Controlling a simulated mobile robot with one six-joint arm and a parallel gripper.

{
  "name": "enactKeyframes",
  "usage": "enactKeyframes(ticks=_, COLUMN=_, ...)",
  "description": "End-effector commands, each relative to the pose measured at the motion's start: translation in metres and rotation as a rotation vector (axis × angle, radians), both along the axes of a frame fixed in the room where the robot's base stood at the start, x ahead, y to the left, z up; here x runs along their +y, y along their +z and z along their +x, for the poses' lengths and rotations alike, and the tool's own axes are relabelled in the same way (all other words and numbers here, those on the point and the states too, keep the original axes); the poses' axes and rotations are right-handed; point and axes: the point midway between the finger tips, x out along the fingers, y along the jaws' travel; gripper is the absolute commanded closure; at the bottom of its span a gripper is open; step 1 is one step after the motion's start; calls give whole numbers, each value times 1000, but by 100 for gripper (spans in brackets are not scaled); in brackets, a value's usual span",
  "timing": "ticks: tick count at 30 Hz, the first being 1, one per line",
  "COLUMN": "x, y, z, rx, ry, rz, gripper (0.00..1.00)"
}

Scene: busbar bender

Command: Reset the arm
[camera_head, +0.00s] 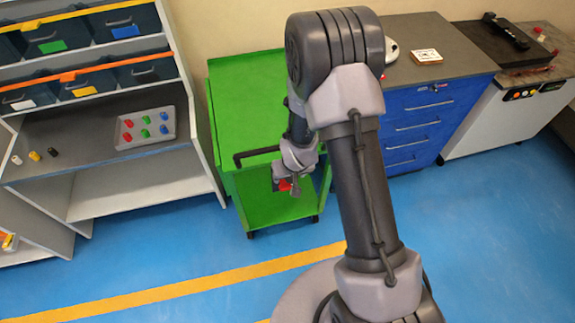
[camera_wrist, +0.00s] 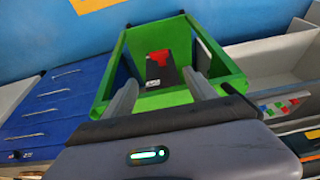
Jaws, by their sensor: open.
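My gripper (camera_head: 288,184) hangs in front of the green cart (camera_head: 245,95) in the head view, with my arm bent above it. In the wrist view its two fingers are spread apart, and my gripper (camera_wrist: 160,80) is open. No held thing shows between the fingers. A red piece (camera_wrist: 159,57) with a dark block (camera_wrist: 158,74) below it shows beyond the fingertips, within the outline of the green cart (camera_wrist: 225,66). A red spot also shows beside my gripper in the head view; whether it touches the fingers I cannot tell.
A grey shelf (camera_head: 130,190) with bins and a tray of coloured pieces (camera_head: 146,129) stands at the left. A blue drawer cabinet (camera_head: 420,124) and a white machine bench (camera_head: 515,115) stand at the right. The blue floor (camera_head: 180,255) in front is clear, with a yellow line.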

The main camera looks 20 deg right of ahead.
Motion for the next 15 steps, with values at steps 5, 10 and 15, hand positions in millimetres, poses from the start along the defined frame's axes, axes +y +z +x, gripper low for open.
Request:
enactKeyframes(ticks=5, x=0, y=4, z=2, rx=-5, ry=-5, rz=2, gripper=35)
enactKeyframes(ticks=10, x=0, y=87, z=-1, rx=-54, ry=-93, rz=38, gripper=35)
enactKeyframes(ticks=15, x=9, y=188, z=-73, rx=-105, ry=-214, rz=136, gripper=35)
